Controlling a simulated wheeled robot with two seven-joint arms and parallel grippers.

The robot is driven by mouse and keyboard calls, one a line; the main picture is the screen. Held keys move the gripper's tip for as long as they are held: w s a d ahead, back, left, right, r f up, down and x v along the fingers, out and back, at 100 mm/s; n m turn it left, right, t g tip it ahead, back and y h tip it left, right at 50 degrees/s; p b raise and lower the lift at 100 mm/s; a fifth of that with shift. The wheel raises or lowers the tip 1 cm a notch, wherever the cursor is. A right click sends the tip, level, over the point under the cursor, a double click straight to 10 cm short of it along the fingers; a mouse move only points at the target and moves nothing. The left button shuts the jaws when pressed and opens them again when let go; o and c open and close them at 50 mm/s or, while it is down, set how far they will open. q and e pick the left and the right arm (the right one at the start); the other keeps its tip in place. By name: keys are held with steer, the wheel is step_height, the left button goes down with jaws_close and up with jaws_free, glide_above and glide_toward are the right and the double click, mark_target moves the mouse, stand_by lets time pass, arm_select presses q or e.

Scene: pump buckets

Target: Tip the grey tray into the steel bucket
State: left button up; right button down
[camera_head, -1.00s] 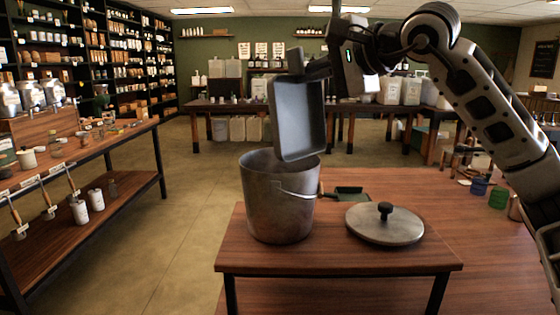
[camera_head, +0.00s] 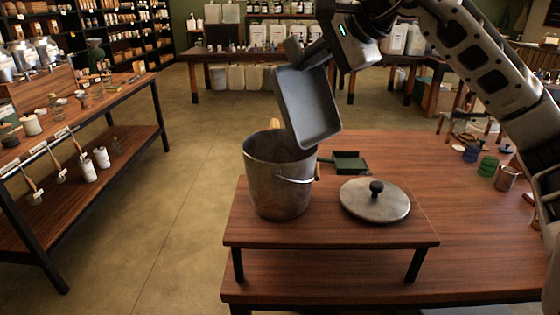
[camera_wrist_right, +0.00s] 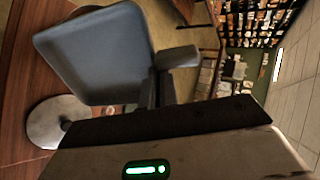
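The grey tray (camera_head: 308,104) hangs steeply tilted above the steel bucket (camera_head: 277,186), its lower end at the bucket's rim on the right side. The tray's visible inside looks empty. My right gripper (camera_head: 305,52) is shut on the tray's upper edge; the tray (camera_wrist_right: 98,50) and the gripper (camera_wrist_right: 165,80) also show in the right wrist view. The bucket stands upright on a low wooden stand, its lid off. The inside of the bucket is mostly hidden by its wall and the tray. My left gripper is not in view.
The round steel lid (camera_head: 375,199) with a black knob lies right of the bucket on the wooden stand (camera_head: 330,230). A small dark green tray (camera_head: 349,162) lies behind. Green pots (camera_head: 488,166) and a metal cup (camera_head: 507,177) stand at the right.

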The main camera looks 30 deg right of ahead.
step_height(320, 180, up, 2)
steer(key=shift+r+p, duration=0.25)
steer(key=shift+p, duration=0.6)
steer(key=shift+f, duration=0.1)
